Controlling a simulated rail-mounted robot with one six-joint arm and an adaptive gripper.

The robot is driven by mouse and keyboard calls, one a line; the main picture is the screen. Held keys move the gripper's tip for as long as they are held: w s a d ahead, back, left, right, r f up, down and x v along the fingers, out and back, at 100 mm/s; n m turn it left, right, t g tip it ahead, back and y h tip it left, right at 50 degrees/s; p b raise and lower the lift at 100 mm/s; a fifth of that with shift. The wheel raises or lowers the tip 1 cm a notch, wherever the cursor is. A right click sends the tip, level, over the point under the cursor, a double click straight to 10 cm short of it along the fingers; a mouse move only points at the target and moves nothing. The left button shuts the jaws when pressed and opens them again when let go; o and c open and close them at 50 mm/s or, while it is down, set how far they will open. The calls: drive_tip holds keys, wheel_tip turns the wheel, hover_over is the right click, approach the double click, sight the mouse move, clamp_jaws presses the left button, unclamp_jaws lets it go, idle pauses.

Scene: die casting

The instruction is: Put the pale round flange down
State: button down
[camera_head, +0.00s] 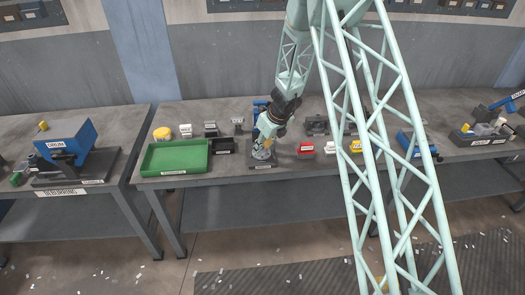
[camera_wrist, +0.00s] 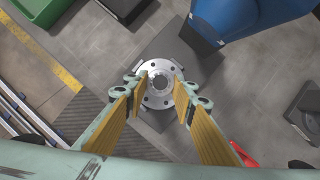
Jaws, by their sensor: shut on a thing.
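The pale round flange (camera_wrist: 146,82) is a light grey disc with a central hole and a ring of bolt holes. In the wrist view it sits between the tips of my gripper (camera_wrist: 161,97), which is shut on it by its sides. A dark square plate (camera_wrist: 190,62) shows beneath it; I cannot tell whether the flange touches it. In the head view my gripper (camera_head: 262,150) points down over a dark labelled base (camera_head: 265,165) at the bench's front edge. The flange (camera_head: 260,155) is small and partly hidden there.
A blue part (camera_wrist: 240,12) stands close by in the wrist view. In the head view, a green tray (camera_head: 175,169) and a black bin (camera_head: 222,150) are left of my gripper. Red (camera_head: 305,148), white (camera_head: 330,148) and yellow (camera_head: 355,146) items are to the right.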

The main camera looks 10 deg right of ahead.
drive_tip(key=shift+f, duration=0.3)
drive_tip(key=shift+f, duration=0.1)
drive_tip(key=c, duration=2.2)
unclamp_jaws()
drive_tip(key=shift+r, duration=0.45)
drive_tip(key=p+v, duration=0.3)
drive_tip(key=v, duration=0.8)
drive_tip(key=shift+s+d+r, duration=0.1)
drive_tip(key=shift+s, duration=0.1)
